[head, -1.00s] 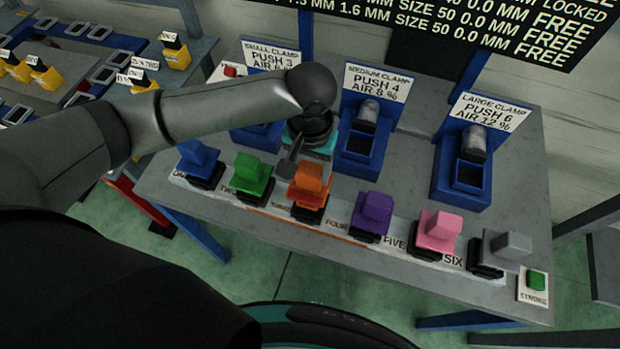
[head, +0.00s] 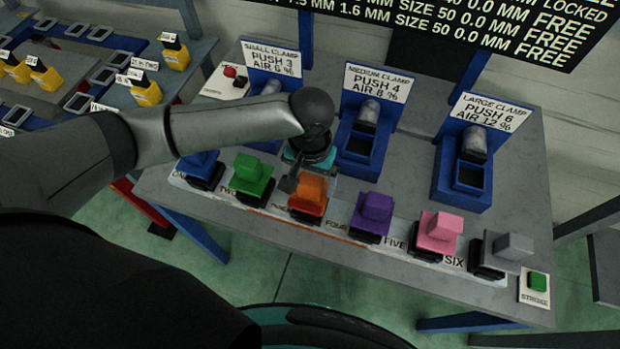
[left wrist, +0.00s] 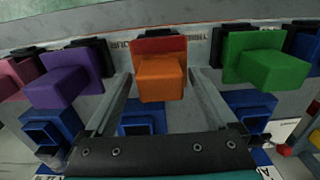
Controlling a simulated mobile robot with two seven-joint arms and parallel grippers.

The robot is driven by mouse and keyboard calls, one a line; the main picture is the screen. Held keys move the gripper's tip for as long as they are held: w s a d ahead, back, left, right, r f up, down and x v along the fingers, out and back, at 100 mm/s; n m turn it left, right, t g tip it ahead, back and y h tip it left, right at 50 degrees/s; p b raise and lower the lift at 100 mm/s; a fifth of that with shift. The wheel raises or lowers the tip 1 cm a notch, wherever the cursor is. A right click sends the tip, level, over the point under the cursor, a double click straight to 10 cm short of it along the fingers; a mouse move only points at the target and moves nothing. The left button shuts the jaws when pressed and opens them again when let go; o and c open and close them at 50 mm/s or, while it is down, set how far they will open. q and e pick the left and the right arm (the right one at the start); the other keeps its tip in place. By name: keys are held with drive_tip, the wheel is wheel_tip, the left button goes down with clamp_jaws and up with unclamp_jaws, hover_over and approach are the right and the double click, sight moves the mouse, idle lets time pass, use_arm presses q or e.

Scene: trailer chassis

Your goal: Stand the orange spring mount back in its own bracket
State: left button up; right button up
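The orange spring mount (head: 307,190) is in the row along the front of the grey bench, between the green and purple mounts. It appears upright over a dark bracket (head: 307,217); how deep it sits I cannot tell. It also shows in the left wrist view (left wrist: 160,78), between the two fingers. My left gripper (head: 290,182) is behind the mount in the head view. In the left wrist view my left gripper (left wrist: 160,82) is open, with visible gaps between each finger and the mount. My right gripper is not in view.
Close neighbours are the green mount (head: 250,175) and purple mount (head: 372,212). Pink (head: 440,230) and grey (head: 508,247) mounts stand farther right. Blue clamp stations (head: 362,148) stand behind the row. A green button (head: 537,281) is at the right corner.

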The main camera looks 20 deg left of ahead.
use_arm(q)
drive_tip(key=shift+r, duration=0.1)
wheel_tip(320, 180, up, 12)
drive_tip(key=p, duration=0.1)
idle(0.5)
